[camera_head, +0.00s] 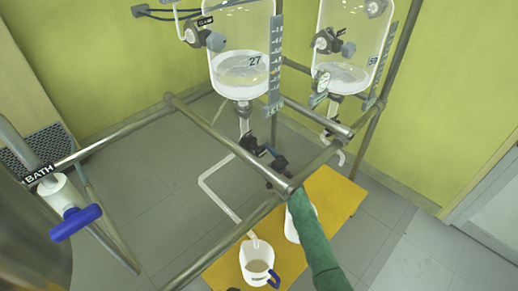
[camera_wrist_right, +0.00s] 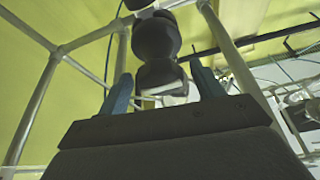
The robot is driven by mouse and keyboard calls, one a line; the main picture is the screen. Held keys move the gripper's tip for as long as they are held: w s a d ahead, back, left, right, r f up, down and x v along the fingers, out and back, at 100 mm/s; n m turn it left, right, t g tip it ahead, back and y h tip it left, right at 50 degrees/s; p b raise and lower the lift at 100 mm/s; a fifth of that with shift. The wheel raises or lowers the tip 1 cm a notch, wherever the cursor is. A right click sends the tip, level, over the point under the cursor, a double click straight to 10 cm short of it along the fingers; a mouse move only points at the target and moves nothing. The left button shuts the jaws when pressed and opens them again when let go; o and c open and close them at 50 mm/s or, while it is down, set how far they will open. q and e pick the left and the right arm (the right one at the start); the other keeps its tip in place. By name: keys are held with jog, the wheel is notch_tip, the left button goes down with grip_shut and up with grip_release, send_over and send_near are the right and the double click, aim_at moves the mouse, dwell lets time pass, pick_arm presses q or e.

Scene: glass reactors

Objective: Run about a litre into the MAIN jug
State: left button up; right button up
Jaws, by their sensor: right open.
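Glass vessel 27 (camera_head: 240,75) holds some pale liquid, and a valve (camera_head: 250,145) sits on the outlet below it. A white jug (camera_head: 256,262) with a blue handle stands on the yellow mat, below the end of a bent white pipe (camera_head: 215,190). Its inside looks beige; its label is too small to read. A second white jug (camera_head: 291,226) is partly hidden by my green right arm. My right gripper (camera_wrist_right: 162,80) is open, its blue fingers either side of a dark valve part (camera_wrist_right: 157,50). I cannot tell whether they touch it. My left gripper is out of view.
Vessel 59 (camera_head: 345,75) hangs at the right with its own outlet. Metal frame rails (camera_head: 225,130) cross in front of the vessels. A blue-handled BATH valve (camera_head: 75,220) is at the left. The yellow mat (camera_head: 335,190) lies on open grey floor.

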jog(key=shift+x, duration=0.95)
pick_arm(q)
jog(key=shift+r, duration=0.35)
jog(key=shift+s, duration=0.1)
pick_arm(e)
jog(key=c, duration=1)
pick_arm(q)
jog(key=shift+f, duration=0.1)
